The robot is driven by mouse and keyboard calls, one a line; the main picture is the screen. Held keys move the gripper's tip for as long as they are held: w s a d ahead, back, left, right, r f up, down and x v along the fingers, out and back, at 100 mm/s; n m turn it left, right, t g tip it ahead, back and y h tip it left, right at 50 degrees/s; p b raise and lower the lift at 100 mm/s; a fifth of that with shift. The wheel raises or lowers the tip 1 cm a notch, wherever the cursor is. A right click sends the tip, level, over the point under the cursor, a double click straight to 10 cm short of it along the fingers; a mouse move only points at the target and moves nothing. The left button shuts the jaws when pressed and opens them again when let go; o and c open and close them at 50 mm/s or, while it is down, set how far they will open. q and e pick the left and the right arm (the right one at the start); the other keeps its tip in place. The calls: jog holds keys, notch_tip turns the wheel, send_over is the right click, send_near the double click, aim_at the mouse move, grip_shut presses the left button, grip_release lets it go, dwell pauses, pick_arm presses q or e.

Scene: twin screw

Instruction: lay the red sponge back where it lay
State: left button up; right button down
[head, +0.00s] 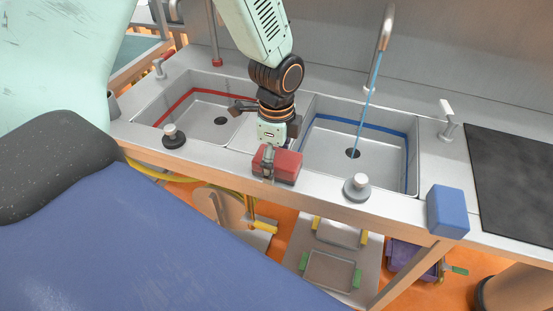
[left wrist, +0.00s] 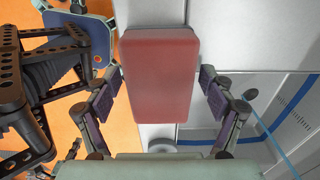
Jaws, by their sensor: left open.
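The red sponge (head: 284,164) is at the front of the steel counter, between the two sinks. In the left wrist view the sponge (left wrist: 160,75) lies straight ahead, its long side running away from me. My left gripper (head: 268,160) comes down from above at the sponge. In the left wrist view its open fingers (left wrist: 158,90) stand on either side of the sponge, with a gap on both sides. The underside of the sponge is hidden. My right gripper is not seen.
The left sink (head: 218,130) has a red band, the right sink (head: 338,165) a blue band. Water runs from a tap (head: 385,35) into the right one. Round knobs (head: 173,137) (head: 357,187) stand on the counter front. A blue sponge (head: 447,211) sits at right by a dark panel (head: 515,180).

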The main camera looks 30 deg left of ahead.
aim_at(277, 157)
pick_arm(q)
jog(key=shift+r, duration=0.1)
notch_tip(277, 157, up, 12)
jog(key=p, duration=0.1)
jog(key=shift+p, duration=0.35)
